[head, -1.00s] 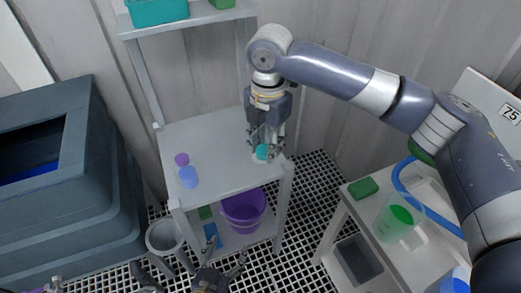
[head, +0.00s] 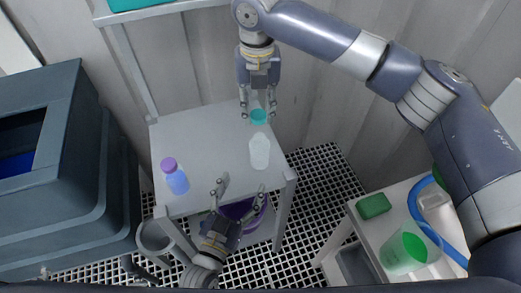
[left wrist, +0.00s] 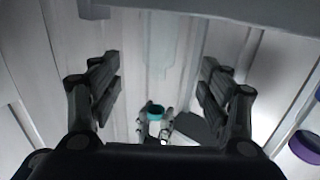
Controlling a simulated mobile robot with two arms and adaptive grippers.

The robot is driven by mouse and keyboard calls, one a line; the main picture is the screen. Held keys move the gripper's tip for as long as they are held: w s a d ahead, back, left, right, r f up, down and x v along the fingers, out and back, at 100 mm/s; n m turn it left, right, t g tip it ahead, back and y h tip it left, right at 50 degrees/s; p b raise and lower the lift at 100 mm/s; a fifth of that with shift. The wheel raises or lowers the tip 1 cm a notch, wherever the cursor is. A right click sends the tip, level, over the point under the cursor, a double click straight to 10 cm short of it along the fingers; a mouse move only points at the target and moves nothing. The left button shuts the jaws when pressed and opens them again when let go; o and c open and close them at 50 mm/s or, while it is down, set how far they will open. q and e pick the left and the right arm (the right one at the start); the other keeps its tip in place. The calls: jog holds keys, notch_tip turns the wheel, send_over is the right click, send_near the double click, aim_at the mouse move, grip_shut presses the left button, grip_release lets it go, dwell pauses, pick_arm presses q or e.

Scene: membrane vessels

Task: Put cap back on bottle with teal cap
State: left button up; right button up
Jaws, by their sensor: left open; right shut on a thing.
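The teal cap (head: 258,117) is between the fingertips of my right gripper (head: 258,113), which is shut on it. In the left wrist view the teal cap (left wrist: 155,110) shows near the right gripper's fingers. A pale translucent bottle (head: 259,152) stands uncapped on the grey table (head: 212,135), near its right edge. The cap shows apart from the bottle, above it in the head view. My left gripper (head: 238,184) is open and empty at the table's front edge, short of the bottle. In the left wrist view the bottle (left wrist: 160,45) appears faintly between the open fingers.
A blue bottle with a purple cap (head: 169,164) stands at the table's left side. A purple bucket (head: 243,215) is below the table. A side table at right holds a green block (head: 373,206) and a green-filled beaker (head: 408,248). The table's middle is clear.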

jog(key=shift+w+d+f, duration=0.15)
jog(key=shift+w+f, duration=0.05)
jog(key=shift+w, duration=0.05)
pick_arm(q)
jog(key=x, duration=1.2)
jog(key=shift+w+f, duration=0.1)
jog(key=shift+w, duration=0.15)
jog(key=shift+c, duration=0.5)
jog(key=c, duration=1.5)
pick_arm(e)
send_over(260, 135)
jog(key=shift+f, duration=2.5)
jog(key=shift+f, duration=0.85)
pick_arm(q)
grip_shut()
pick_arm(e)
jog(key=shift+f, duration=0.6)
